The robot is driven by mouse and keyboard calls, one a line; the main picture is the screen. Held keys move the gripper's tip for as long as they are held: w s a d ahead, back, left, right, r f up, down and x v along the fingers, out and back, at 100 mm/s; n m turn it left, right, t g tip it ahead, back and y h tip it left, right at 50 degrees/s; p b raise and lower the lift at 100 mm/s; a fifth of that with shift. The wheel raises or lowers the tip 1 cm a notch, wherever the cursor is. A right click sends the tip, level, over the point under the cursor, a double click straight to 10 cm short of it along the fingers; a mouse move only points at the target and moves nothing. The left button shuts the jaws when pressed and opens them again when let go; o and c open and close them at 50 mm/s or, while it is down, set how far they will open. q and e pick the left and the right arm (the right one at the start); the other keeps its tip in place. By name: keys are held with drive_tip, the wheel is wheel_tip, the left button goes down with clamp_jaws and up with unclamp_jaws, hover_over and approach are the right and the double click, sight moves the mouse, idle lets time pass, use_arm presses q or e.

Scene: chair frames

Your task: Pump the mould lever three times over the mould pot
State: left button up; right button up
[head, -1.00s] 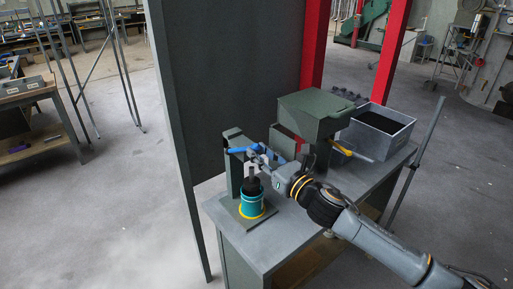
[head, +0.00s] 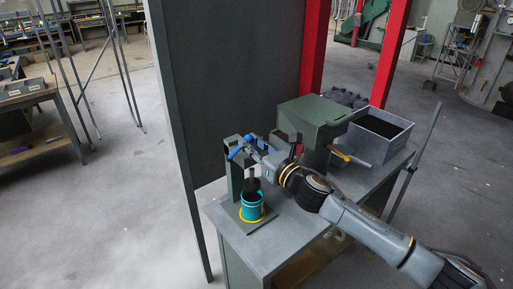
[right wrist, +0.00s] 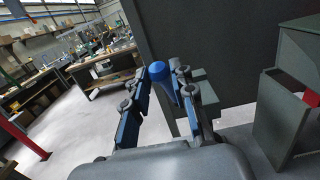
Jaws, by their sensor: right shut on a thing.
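The mould press (head: 233,170) stands on the near left end of the grey bench. Its blue lever handle (head: 235,154) is at the top, and its blue rounded end (right wrist: 160,72) shows between the fingers in the right wrist view. My right gripper (head: 246,147) is shut on the lever; it also shows in the right wrist view (right wrist: 164,90). A dark plunger (head: 252,184) hangs below the press head, directly over the teal mould pot (head: 252,210), which has a yellow band. I cannot tell whether the plunger touches the pot's contents. My left gripper is not in view.
A green machine (head: 318,110) and a grey bin (head: 376,135) of dark material stand further back on the bench (head: 275,242). A dark panel (head: 240,80) and red posts (head: 391,50) stand behind. Open floor lies to the left.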

drive_tip(key=shift+w+r, duration=0.1)
drive_tip(key=shift+r, duration=0.2)
drive_tip(key=shift+w+a+r+p, duration=0.55)
drive_tip(key=shift+w+a+r, duration=0.4)
drive_tip(key=shift+w, duration=0.25)
drive_tip(key=shift+w+a+r, duration=0.1)
drive_tip(key=shift+w+a, duration=0.05)
drive_tip(key=shift+w, duration=0.1)
drive_tip(key=shift+s+f, duration=0.15)
drive_tip(key=shift+f, duration=0.1)
drive_tip(key=shift+s+d+f+b, duration=0.35)
drive_tip(key=shift+s+d+f, duration=0.45)
drive_tip(key=shift+s+f, duration=0.2)
drive_tip(key=shift+s+d+f+b, duration=0.3)
drive_tip(key=shift+s+d+f, duration=0.5)
drive_tip(key=shift+s, duration=0.2)
drive_tip(key=shift+f, duration=0.1)
